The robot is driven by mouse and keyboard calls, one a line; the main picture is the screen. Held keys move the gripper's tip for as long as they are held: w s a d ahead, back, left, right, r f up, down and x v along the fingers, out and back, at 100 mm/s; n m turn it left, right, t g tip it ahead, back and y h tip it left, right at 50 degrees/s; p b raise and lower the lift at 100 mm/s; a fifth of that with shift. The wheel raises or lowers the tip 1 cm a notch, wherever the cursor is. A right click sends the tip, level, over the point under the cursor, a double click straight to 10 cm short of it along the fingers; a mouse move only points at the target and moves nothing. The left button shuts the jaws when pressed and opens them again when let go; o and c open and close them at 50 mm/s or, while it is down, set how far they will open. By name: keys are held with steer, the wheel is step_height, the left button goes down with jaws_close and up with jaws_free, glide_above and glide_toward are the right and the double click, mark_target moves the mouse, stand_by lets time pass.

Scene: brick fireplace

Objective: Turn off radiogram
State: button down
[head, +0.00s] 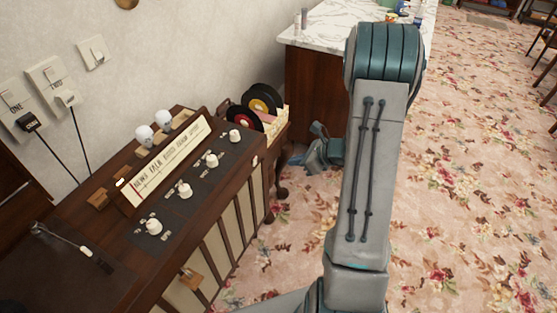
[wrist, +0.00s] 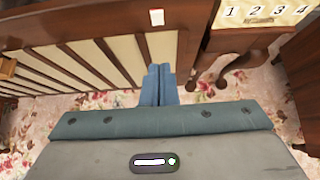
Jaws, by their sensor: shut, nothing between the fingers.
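The radiogram (head: 125,262) is a dark wooden cabinet on the left in the head view, with a lettered dial strip (head: 168,158) and several white knobs (head: 153,227) on dark panels along its top. Its slatted front (wrist: 100,55) fills the upper left of the wrist view. My gripper (head: 318,131) is low beyond the radiogram's right end in the head view, partly hidden by my arm. In the wrist view my gripper (wrist: 160,70) has its two blue fingers together, empty, pointing at the cabinet's front edge. Contact cannot be told. The knobs are out of the wrist view.
Wall sockets (head: 50,75) with plugs and cords are behind the radiogram. Two white bulb-like objects (head: 144,133) stand on its back edge. Records (head: 262,103) sit at its right end. A marble-topped counter (head: 325,30) stands beyond. Flowered carpet (head: 480,190) on the right is clear.

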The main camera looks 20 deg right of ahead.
mark_target(256, 162)
steer(key=x, duration=0.3)
steer(key=r+x, duration=0.1)
steer(key=x, duration=0.3)
steer(key=a+x, duration=0.1)
steer(key=x, duration=0.3)
steer(key=shift+w+a+r, duration=0.1)
steer(key=shift+w+r, duration=0.1)
steer(key=shift+w, duration=0.3)
steer(key=shift+w+a, duration=0.35)
